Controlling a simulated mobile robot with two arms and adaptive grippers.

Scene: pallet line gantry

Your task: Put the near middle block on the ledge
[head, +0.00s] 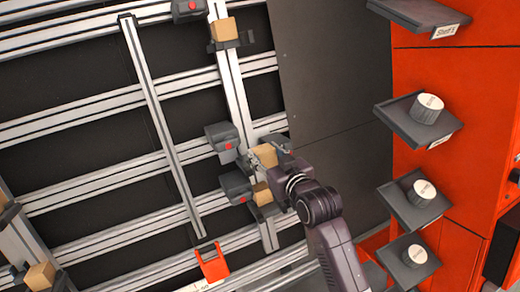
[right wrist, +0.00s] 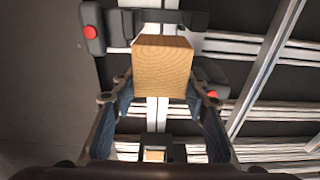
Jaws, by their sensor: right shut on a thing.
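A tan wooden block (head: 264,154) is held in my right gripper (head: 267,157), beside the middle grey rail. In the right wrist view the block (right wrist: 161,66) fills the space between the fingertips (right wrist: 162,91), one finger on each side. Another tan block (head: 261,193) sits just below it on a dark holder of the same rail. I cannot tell for sure which shelf is meant by the ledge; an empty dark shelf (head: 420,12) with a white label is at the upper right. My left gripper is not in view.
Dark shelves on the red panel carry white cylinders (head: 428,108), (head: 421,193), (head: 415,256). Grey clamps with red buttons (head: 222,136), (head: 235,184) stand close left of my gripper. Further blocks sit at the top (head: 223,29) and lower left (head: 40,276). A dark plain panel (head: 330,70) lies between rails and shelves.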

